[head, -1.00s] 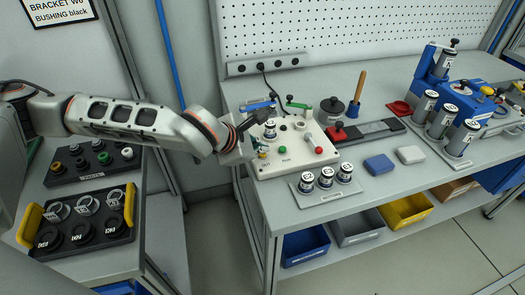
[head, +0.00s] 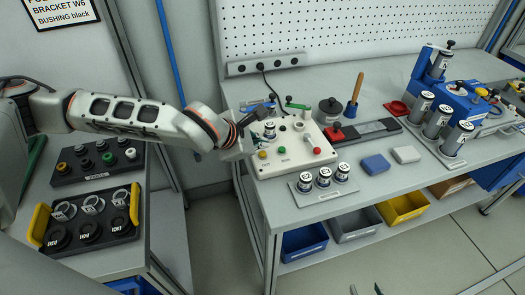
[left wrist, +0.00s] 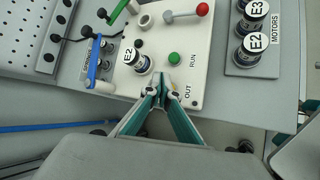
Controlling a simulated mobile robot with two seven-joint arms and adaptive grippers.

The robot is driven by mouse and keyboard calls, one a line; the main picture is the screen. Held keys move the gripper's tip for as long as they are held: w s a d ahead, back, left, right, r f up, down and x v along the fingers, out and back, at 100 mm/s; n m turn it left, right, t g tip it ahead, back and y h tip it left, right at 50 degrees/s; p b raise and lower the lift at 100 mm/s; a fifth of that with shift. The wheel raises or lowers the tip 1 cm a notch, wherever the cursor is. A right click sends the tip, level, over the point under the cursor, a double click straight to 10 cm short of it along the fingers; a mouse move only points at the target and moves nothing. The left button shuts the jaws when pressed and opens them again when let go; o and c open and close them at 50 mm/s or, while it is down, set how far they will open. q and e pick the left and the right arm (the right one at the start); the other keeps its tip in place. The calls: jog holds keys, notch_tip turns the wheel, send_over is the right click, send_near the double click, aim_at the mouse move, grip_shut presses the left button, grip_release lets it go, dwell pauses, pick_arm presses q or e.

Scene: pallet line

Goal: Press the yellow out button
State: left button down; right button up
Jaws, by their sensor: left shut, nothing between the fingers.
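The yellow OUT button (head: 262,154) sits at the near left of the white control panel (head: 268,171), left of the green RUN button (head: 281,150). In the left wrist view the panel shows the green button (left wrist: 174,58) and the OUT label, while the yellow button is mostly hidden behind the fingertips. My left gripper (left wrist: 158,80) is shut and empty, its tips over the panel's edge close to the yellow button; contact cannot be told. My right gripper (head: 365,289) shows only two separated fingertips at the bottom edge of the head view.
A canister labelled E2 (left wrist: 139,64) stands on the panel close to the left fingertips. A red-knobbed lever (head: 317,150) is at the panel's right. A motor tray (head: 316,197) with several canisters stands in front. Blue (head: 376,164) and white blocks lie right.

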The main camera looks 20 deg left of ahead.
aim_at(261, 155)
pick_arm(q)
jog(key=shift+r+p, duration=1.35)
jog(key=shift+p, duration=0.15)
jog(key=shift+r+p, duration=0.8)
jog(key=shift+r, duration=0.2)
jog(key=shift+f, duration=0.1)
